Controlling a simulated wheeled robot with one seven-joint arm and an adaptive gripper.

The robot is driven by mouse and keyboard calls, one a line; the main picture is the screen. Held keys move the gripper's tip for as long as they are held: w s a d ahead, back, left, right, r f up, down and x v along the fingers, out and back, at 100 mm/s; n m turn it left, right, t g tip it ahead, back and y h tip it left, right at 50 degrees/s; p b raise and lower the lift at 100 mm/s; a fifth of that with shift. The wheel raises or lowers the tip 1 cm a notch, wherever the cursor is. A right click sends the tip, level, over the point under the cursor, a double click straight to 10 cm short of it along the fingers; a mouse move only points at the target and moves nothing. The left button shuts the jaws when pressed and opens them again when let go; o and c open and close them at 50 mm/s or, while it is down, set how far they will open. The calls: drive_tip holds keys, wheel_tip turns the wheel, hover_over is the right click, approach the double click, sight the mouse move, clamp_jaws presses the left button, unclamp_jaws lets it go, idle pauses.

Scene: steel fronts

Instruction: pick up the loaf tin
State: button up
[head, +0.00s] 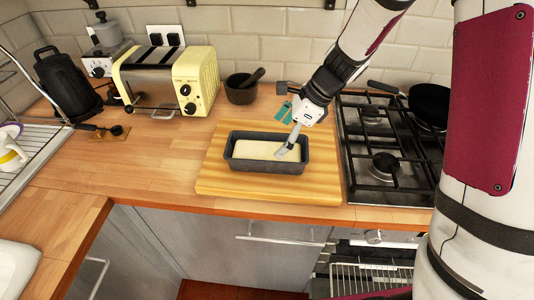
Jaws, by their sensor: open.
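The loaf tin (238,164) is a dark grey rectangular tin with a pale filling. It sits upright on a wooden board (222,184) on the counter, left of the hob. My gripper (287,152) comes down from the upper right, with its fingertips over the right part of the tin's opening. The gripper is open. From this angle I cannot tell whether a fingertip touches the tin or its filling. The far right part of the tin's rim is partly covered by the fingers.
A gas hob (385,165) with a black pan (430,104) stands to the right. A dark mortar (241,92) stands behind the board. A yellow toaster (170,80) is at the back left. The counter left of the board is mostly clear.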

sight(269, 149)
drive_tip(key=shift+x, duration=3.85)
drive_tip(key=shift+s+d, duration=0.1)
drive_tip(key=shift+s, duration=0.05)
drive_tip(key=c, duration=1.6)
drive_tip(key=shift+c, duration=0.9)
drive_tip(key=shift+r, duration=0.1)
